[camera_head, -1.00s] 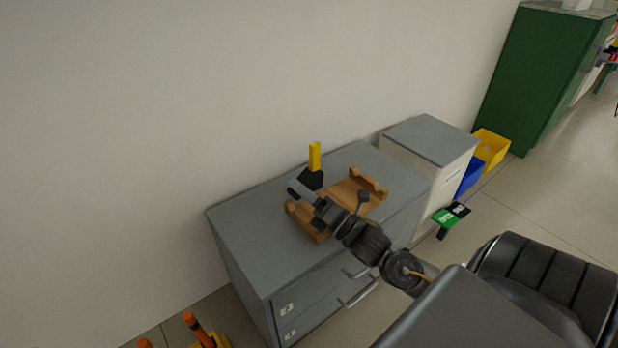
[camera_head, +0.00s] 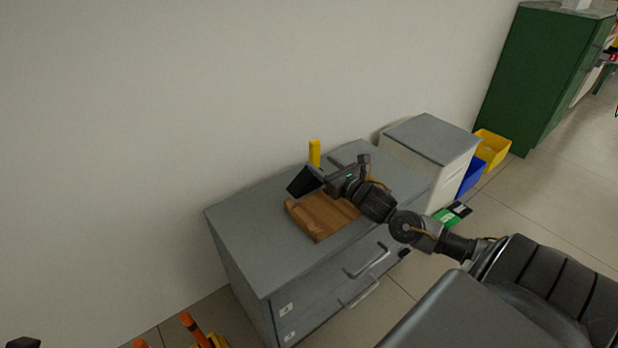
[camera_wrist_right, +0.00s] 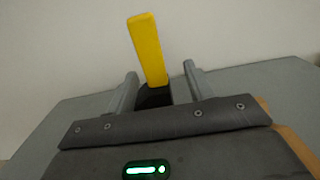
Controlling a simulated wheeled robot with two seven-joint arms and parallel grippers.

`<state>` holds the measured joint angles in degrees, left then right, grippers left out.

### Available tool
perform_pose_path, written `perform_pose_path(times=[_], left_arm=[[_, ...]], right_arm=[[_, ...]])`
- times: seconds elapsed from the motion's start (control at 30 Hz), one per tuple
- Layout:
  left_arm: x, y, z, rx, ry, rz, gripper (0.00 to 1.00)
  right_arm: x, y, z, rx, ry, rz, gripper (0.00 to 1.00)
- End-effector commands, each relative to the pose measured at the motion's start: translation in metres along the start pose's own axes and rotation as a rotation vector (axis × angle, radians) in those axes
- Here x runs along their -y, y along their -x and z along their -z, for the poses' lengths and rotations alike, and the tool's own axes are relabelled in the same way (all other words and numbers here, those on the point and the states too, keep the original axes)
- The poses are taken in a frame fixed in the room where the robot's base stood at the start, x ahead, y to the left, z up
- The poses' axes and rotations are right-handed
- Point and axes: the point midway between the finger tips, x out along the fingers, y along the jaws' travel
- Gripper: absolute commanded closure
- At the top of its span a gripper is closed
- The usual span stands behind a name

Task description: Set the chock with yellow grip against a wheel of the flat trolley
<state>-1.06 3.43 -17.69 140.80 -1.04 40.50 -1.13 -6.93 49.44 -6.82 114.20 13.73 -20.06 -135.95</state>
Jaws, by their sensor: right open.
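The chock has a black body (camera_head: 304,182) and an upright yellow grip (camera_head: 314,153). It is at the back of the grey drawer cabinet's top, beside a wooden cradle. My right gripper (camera_head: 328,176) is open just right of the chock. In the right wrist view the yellow grip (camera_wrist_right: 148,50) rises between and beyond the two apart fingers (camera_wrist_right: 160,88); the black body is mostly hidden below. Contact cannot be told. A dark piece at the head view's bottom left corner may be my left gripper (camera_head: 22,342); its jaws do not show. I see no flat trolley.
The wooden cradle (camera_head: 318,218) lies on the grey cabinet (camera_head: 255,255), under my right arm. A wall stands close behind. A lower cabinet (camera_head: 432,138), blue bin (camera_head: 469,176) and yellow bin (camera_head: 491,148) are to the right. Orange posts (camera_head: 194,328) stand at lower left.

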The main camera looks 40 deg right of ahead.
Motion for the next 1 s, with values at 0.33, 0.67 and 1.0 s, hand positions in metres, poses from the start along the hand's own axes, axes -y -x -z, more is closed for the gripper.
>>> perform_pose_path(times=[0.33, 0.67, 1.0], left_arm=[[-0.002, -0.001, 0.002, -0.020, 0.006, 0.003, 0.58], [-0.013, -0.009, 0.003, -0.078, 0.042, -0.029, 0.58], [-0.013, -0.012, 0.003, -0.083, 0.045, -0.032, 0.58]], right_arm=[[-0.002, -0.014, 0.000, 0.003, -0.001, -0.001, 0.47], [-0.008, -0.054, -0.003, 0.002, -0.002, 0.000, 0.47], [-0.008, -0.059, -0.004, 0.000, -0.001, -0.001, 0.49]])
